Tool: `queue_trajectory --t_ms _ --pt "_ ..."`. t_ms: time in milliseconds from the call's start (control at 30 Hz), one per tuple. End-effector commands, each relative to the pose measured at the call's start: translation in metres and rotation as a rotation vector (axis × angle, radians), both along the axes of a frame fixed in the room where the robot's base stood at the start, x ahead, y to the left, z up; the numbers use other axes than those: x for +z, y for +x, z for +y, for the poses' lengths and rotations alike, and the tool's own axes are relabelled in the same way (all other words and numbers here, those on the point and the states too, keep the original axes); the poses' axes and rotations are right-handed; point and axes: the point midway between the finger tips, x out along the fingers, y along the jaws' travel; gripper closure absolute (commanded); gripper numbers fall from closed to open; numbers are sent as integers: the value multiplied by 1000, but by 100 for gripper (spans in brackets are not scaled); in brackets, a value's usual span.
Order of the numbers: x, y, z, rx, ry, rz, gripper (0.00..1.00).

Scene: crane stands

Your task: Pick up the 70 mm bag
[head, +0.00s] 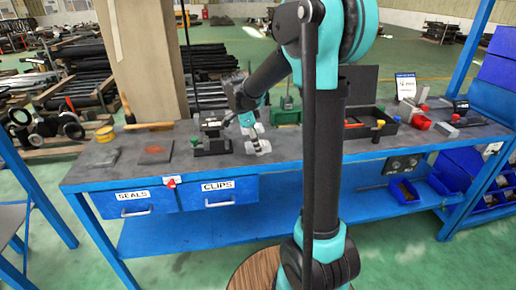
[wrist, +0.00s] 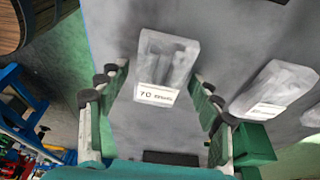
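The 70 mm bag (wrist: 168,64) is a clear, greyish bag with a white label reading "70" in the wrist view. It lies on the grey bench top (wrist: 230,30). My gripper (wrist: 157,80) is open, with one finger on each side of the bag's labelled end and visible gaps between. A second similar bag (wrist: 273,88) lies to the right, its label too small to read. In the head view my gripper (head: 256,140) is low over the bench's middle; the bag there is too small to tell apart from the fingers.
A green block (wrist: 254,142) is close to the right finger in the wrist view. In the head view a black device (head: 212,142) stands left of my gripper, and an open black toolbox (head: 365,125) lies to the right. Blue drawers marked SEALS (head: 135,202) and CLIPS (head: 218,193) hang below.

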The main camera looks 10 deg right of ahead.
Motion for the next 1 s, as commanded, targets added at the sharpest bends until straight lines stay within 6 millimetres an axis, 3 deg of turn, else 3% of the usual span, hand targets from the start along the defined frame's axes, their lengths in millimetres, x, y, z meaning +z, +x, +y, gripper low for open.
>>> queue_trajectory --t_ms 33,400,767,1000 --pt "0 0 0 0 0 0 46" --pt "0 0 0 0 0 0 89" --pt "5 0 0 0 0 0 89" --pt "38 0 0 0 0 0 89"
